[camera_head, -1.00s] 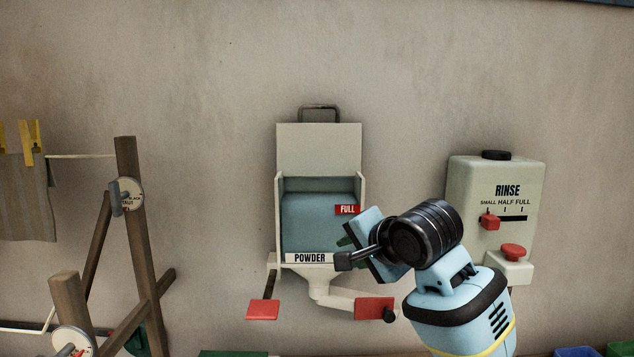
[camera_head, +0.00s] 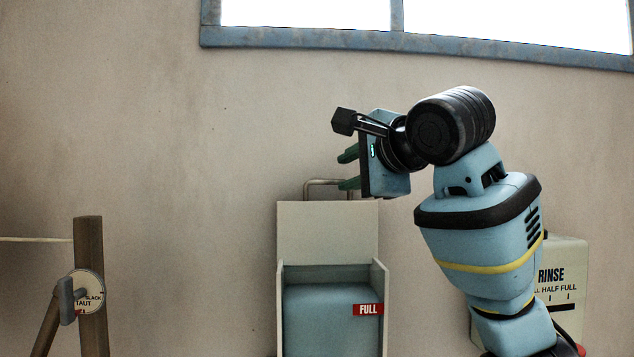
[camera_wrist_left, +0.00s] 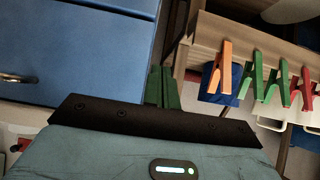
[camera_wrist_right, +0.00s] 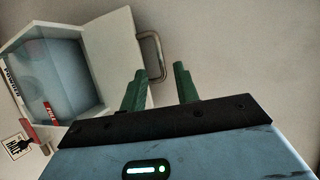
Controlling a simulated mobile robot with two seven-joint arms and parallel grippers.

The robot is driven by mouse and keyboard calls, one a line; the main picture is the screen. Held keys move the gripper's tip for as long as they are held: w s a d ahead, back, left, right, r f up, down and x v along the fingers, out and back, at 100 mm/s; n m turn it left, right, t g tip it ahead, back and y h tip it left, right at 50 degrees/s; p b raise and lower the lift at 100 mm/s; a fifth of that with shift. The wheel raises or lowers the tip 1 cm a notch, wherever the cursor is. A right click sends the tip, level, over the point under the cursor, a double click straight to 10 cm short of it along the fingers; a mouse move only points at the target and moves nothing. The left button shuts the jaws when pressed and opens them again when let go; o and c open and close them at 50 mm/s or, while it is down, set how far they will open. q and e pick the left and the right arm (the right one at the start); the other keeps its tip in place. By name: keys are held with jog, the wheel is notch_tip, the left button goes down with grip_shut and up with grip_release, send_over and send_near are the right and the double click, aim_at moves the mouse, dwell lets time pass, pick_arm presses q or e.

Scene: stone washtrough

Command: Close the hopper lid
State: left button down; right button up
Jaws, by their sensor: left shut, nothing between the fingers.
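The hopper lid (camera_head: 327,232) is a cream panel standing upright, open, behind the hopper (camera_head: 330,315), which holds blue-grey powder up to a red FULL label. A metal loop handle (camera_head: 308,188) rises from the lid's top edge. My right gripper (camera_head: 347,169) is open, with green fingers at and just above the handle's right side. In the right wrist view, the handle (camera_wrist_right: 160,52) shows beyond my right fingertips (camera_wrist_right: 160,80), its lower end between them in the picture; I cannot tell whether they touch. My left gripper (camera_wrist_left: 163,85) is shut and empty, away from the hopper.
A RINSE dispenser (camera_head: 568,262) is partly hidden behind my right arm. A wooden post (camera_head: 90,310) with a slack/taut dial stands at left. A window (camera_head: 420,42) is above. The left wrist view shows a blue cabinet (camera_wrist_left: 75,50) and several clothespins (camera_wrist_left: 258,75) on a wooden rail.

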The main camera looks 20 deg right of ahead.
aim_at(326, 181)
jog(key=x, duration=0.7)
jog(key=shift+w+a, duration=0.1)
jog(key=shift+w, duration=0.1)
pick_arm(q)
jog(key=shift+s+d+f, duration=0.1)
jog(key=shift+s+f, duration=0.2)
jog(key=shift+s, duration=0.5)
pick_arm(e)
grip_shut()
